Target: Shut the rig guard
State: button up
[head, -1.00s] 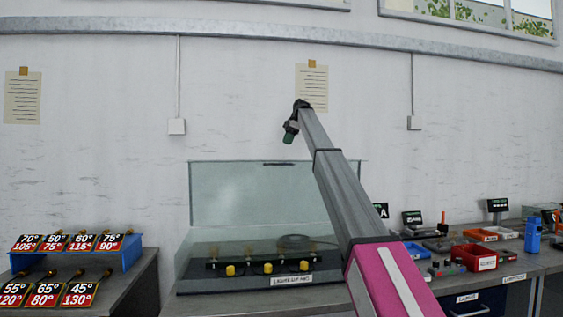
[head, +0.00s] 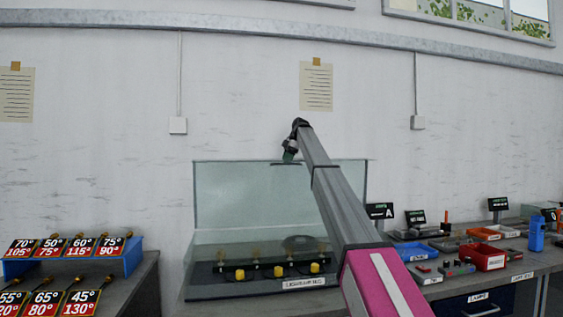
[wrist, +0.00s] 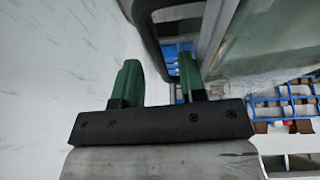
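The rig guard (head: 240,195) is a clear panel standing upright, raised at the back of the rig. The rig (head: 215,285) is a low clear-walled box on the bench, with several yellow knobs along its front and a white label. My gripper (head: 289,156) is at the guard's top edge in the head view; I cannot tell whether it touches. A clear panel (wrist: 265,35), likely the guard, lies just right of the fingers there.
A blue rack (head: 125,262) with angle cards stands at the left. The wall is close behind the rig. My arm crosses in front of the guard's right part.

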jog(key=shift+f, duration=0.2)
grip_shut()
jog(key=shift+s, duration=0.1)
